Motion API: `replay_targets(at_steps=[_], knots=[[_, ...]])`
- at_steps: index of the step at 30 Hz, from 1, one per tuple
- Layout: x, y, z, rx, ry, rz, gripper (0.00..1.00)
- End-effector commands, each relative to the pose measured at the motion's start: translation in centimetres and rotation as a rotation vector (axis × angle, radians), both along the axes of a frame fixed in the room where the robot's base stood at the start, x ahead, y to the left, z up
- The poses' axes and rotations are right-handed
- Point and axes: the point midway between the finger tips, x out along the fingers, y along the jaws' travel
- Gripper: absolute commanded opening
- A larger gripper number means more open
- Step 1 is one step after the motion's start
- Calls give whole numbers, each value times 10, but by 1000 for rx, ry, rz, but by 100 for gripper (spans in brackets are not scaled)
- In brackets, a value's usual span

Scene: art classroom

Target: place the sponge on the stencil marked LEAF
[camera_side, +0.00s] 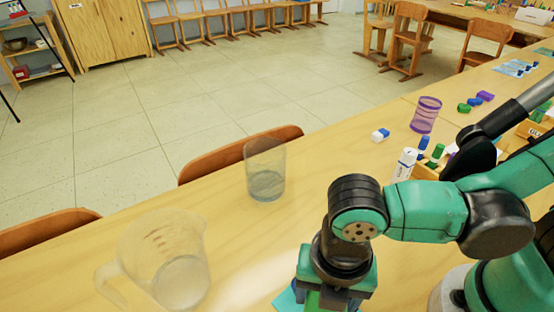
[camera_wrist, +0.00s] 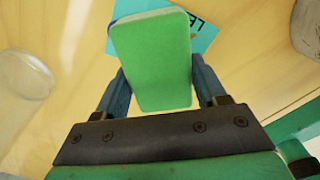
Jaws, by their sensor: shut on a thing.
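My gripper (camera_wrist: 158,92) is shut on a green sponge (camera_wrist: 155,60), one finger at each side of it in the wrist view. Beyond the sponge lies a light blue stencil (camera_wrist: 203,38) on the table, with letters partly showing that look like "LE". The sponge hides much of the stencil, and I cannot tell whether the two touch. In the side view my gripper (camera_side: 335,297) is at the bottom edge, pointing down, with a corner of the blue stencil (camera_side: 287,300) beside it. The sponge is hard to make out there.
A clear measuring jug (camera_side: 165,262) and a clear tumbler (camera_side: 265,170) stand on the table to the left of my arm. A glue bottle (camera_side: 405,164), a blue-and-white eraser (camera_side: 380,135) and a purple mesh cup (camera_side: 425,115) stand farther back. Table between them is bare.

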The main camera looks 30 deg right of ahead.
Motion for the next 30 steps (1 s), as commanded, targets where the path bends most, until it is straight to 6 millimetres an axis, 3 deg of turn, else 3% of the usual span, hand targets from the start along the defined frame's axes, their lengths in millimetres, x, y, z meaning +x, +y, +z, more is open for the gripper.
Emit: replay_targets(at_steps=[14,15,18,30], knots=[[0,0,-12,0,0,0,16],[0,0,-12,0,0,0,73],[0,0,-11,0,0,0,96],[0,0,-8,0,0,0,96]])
